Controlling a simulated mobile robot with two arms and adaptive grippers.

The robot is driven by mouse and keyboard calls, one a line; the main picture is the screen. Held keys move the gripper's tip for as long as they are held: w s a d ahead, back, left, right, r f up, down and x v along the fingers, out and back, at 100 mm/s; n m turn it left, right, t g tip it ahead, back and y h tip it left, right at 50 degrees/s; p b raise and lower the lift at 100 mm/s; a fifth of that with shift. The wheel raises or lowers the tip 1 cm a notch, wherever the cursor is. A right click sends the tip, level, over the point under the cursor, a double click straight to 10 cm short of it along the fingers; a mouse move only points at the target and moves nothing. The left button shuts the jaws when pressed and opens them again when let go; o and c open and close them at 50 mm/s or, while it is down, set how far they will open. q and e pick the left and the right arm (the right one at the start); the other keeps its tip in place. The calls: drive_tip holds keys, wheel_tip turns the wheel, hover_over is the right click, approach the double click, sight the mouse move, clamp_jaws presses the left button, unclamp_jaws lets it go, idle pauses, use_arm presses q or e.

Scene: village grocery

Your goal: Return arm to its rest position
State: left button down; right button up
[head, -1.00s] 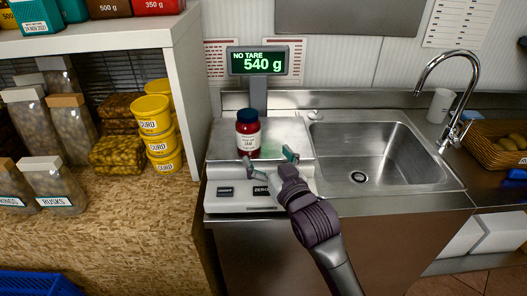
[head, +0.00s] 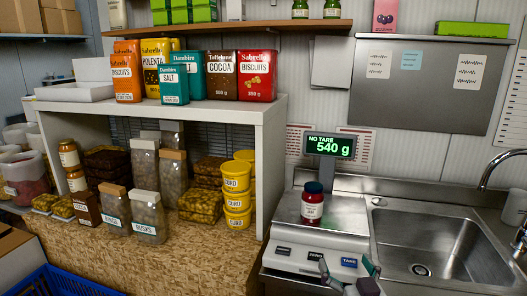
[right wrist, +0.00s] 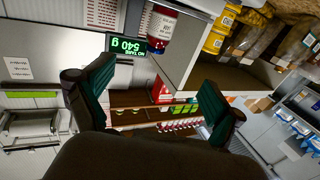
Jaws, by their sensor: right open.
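My right gripper (head: 347,278) is at the bottom edge of the head view, in front of the scale's buttons. Its fingers are apart and empty. In the right wrist view the two green-padded fingertips (right wrist: 155,95) stand wide apart with nothing between them. A red jar with a dark blue lid (head: 312,204) stands upright on the steel plate of the scale (head: 345,216); the gripper is apart from it. The jar also shows in the right wrist view (right wrist: 160,27). The scale's display (head: 329,147) reads 540 g. My left gripper is out of view.
A steel sink (head: 430,243) with a tap (head: 497,165) lies right of the scale. A white shelf unit (head: 215,108) on the left holds boxes and bags, with yellow tubs (head: 238,195) near the scale. A blue crate (head: 65,283) is at bottom left.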

wheel_tip(320, 180, down, 25)
drive_tip(key=s+g, duration=0.2)
drive_tip(key=g, duration=0.3)
drive_tip(key=s+d+f+g, duration=0.15)
drive_tip(key=s+f, duration=0.25)
drive_tip(key=f, duration=0.5)
drive_tip(key=s+f+g, duration=0.2)
drive_tip(key=s+f, duration=0.3)
drive_tip(key=f, duration=0.3)
drive_tip(key=s+d+f+n+g+h, duration=0.15)
drive_tip(key=s+f+g, duration=0.35)
drive_tip(key=s+f, duration=1.3)
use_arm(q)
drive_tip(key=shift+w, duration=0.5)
use_arm(e)
drive_tip(key=s+d+f+g, duration=0.1)
drive_tip(key=s+f, duration=0.1)
drive_tip(key=s, duration=0.8)
drive_tip(key=s+d+f+g, duration=0.1)
drive_tip(key=s+f+g, duration=0.1)
drive_tip(key=s, duration=0.8)
drive_tip(key=shift+s+d+f, duration=0.15)
drive_tip(key=shift+d+f, duration=0.15)
drive_tip(key=shift+f, duration=0.15)
